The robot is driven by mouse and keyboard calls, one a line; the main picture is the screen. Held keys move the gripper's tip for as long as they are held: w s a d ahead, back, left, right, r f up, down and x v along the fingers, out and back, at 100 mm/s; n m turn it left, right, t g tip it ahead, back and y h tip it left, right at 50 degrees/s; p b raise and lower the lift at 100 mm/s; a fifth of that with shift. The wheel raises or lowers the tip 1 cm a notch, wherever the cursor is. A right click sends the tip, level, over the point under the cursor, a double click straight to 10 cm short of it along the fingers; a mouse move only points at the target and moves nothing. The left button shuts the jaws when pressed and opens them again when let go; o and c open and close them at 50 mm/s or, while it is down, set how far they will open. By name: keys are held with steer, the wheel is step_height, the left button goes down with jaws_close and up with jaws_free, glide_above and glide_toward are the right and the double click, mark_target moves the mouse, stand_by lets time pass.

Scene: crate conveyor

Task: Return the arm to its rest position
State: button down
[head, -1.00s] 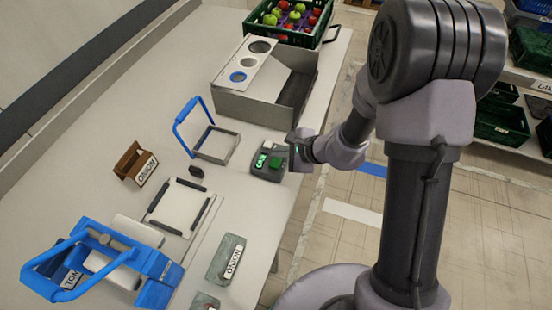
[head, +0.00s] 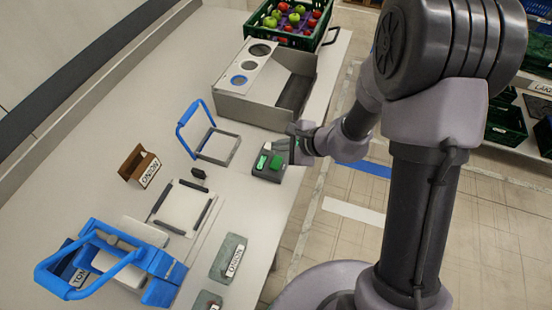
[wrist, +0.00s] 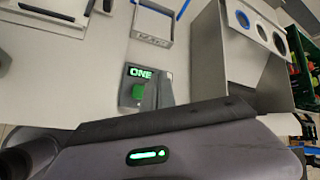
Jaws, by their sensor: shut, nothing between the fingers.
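My gripper (head: 286,143) is beside and above a small grey box with a green display and a green button (head: 268,166), near the table's right edge. Its fingers are shut with nothing between them. In the wrist view the box (wrist: 128,97) shows a lit display reading ONE, and the grey fingers (wrist: 165,92) cover its right side. My arm stretches from its column at the right over the table edge, bent at the elbow.
A grey metal bin with round holes (head: 236,108) stands just behind the gripper. A green crate of apples (head: 268,31) is at the back. A blue-handled frame (head: 214,157), a brown ONION box (head: 136,164) and a blue press (head: 160,280) stand left. The floor right of the table is open.

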steer(key=s+a+r+n+g+y+b, duration=0.1)
steer(key=s+a+r+n+b, duration=0.1)
steer(key=s+r+n+b, duration=0.6)
steer(key=s+d+r+n+h+b, duration=0.1)
steer(key=s+d+r+n+h, duration=0.1)
steer(key=s+d, duration=0.3)
steer(key=s+d+r+n+t+h, duration=0.1)
steer(key=s+d+r+n+h, duration=0.1)
steer(key=s+d, duration=0.4)
steer(key=s+r+h, duration=0.1)
steer(key=s+h, duration=0.1)
steer(key=s, duration=0.1)
steer(key=shift+s+d+b, duration=0.15)
steer(key=shift+s+b, duration=0.15)
steer(key=shift+b, duration=0.1)
stand_by(0.6)
